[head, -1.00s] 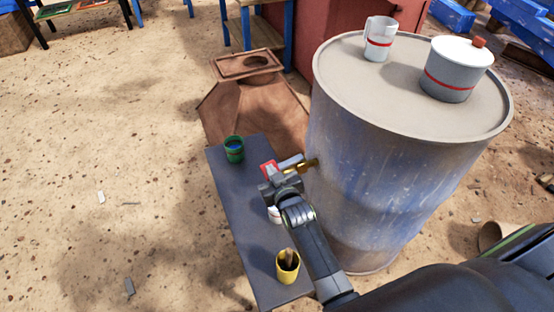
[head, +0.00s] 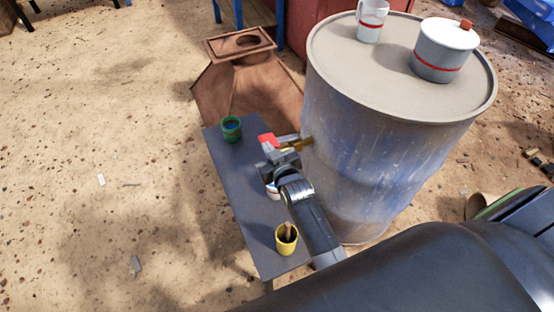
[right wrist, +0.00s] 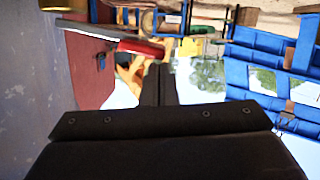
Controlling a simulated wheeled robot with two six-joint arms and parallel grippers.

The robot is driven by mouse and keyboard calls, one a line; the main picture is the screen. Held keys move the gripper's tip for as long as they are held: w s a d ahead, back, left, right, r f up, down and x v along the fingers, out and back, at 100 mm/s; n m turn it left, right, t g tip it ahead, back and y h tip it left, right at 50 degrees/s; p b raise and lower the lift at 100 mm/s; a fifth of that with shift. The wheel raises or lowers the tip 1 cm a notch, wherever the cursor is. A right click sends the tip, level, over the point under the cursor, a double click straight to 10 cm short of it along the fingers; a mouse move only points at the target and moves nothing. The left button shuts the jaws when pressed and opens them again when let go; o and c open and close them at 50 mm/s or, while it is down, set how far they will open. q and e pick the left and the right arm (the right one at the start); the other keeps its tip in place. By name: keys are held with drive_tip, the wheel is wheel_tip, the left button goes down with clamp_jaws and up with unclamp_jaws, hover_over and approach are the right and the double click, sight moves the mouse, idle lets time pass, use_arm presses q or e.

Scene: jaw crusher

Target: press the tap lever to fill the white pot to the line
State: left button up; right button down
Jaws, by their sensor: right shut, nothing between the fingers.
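The tap (head: 304,143) is a brass spout on the side of the blue-grey drum. Its lever has a grey bar and a red tip (head: 266,140); the red tip also shows in the right wrist view (right wrist: 140,48). My right gripper (head: 267,154) is shut and empty, close beside the red tip; I cannot tell whether they touch. In the right wrist view its dark fingers (right wrist: 158,85) are together just below the red tip. A white pot (head: 272,191) stands on the bench under my gripper, mostly hidden; its water level and line cannot be seen. My left gripper is not in view.
The drum (head: 350,150) stands right of the narrow grey bench (head: 225,165). On its top are a white mug (head: 371,22) and a lidded pot (head: 441,62). A green cup (head: 231,128) and a yellow cup (head: 286,240) stand on the bench. Open sandy ground lies left.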

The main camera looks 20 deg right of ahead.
drive_tip(key=v, duration=0.7)
drive_tip(key=shift+s, duration=0.25)
drive_tip(key=shift+d+r, duration=0.1)
